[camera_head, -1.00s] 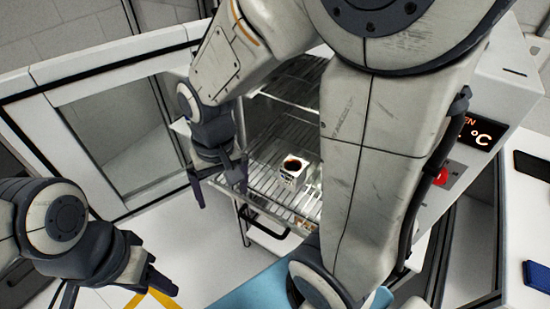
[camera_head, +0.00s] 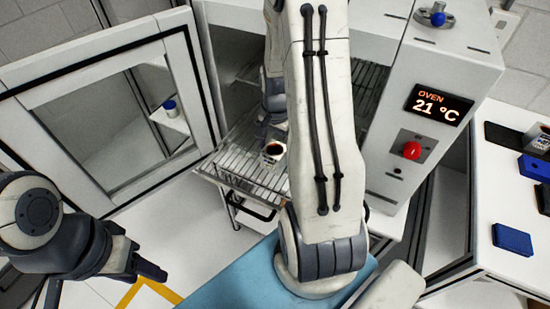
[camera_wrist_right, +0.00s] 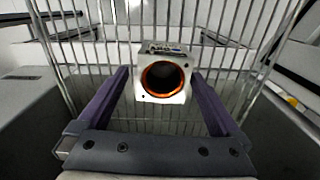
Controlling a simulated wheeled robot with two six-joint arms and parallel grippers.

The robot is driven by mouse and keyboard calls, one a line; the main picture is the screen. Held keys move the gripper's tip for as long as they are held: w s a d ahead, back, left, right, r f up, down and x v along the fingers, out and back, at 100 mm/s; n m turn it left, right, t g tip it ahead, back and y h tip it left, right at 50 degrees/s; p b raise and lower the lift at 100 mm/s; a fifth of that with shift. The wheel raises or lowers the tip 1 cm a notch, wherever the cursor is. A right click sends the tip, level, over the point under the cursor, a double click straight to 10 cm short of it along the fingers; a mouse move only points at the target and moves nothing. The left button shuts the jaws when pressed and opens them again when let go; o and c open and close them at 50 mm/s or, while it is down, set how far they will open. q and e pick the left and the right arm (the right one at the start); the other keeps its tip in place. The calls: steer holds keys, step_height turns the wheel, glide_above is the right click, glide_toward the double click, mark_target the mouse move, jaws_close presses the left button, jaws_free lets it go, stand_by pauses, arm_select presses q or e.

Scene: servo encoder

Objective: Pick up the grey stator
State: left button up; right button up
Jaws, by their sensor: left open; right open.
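The grey stator (camera_head: 272,152) is a small pale block with a round dark opening. It sits on the pulled-out wire rack (camera_head: 243,165) of the oven. In the right wrist view the stator (camera_wrist_right: 149,91) shows an orange-lined bore facing me, ahead of and between the fingers. My right gripper (camera_wrist_right: 160,74) is open around its line, and contact cannot be told. In the head view my right arm partly hides that gripper. My left gripper (camera_head: 152,270) is open and empty at the lower left, well away from the rack.
The oven door (camera_head: 110,110) stands open on the left. The oven's control panel (camera_head: 410,130) reads 21 °C, with a red knob (camera_head: 412,150). A side bench on the right holds blue blocks (camera_head: 512,239) and a grey part (camera_head: 537,138). A blue surface (camera_head: 240,285) lies below.

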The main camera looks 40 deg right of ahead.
steer(key=f, duration=0.5)
steer(key=shift+w+p, duration=0.25)
steer(key=shift+p, duration=0.1)
jaws_close()
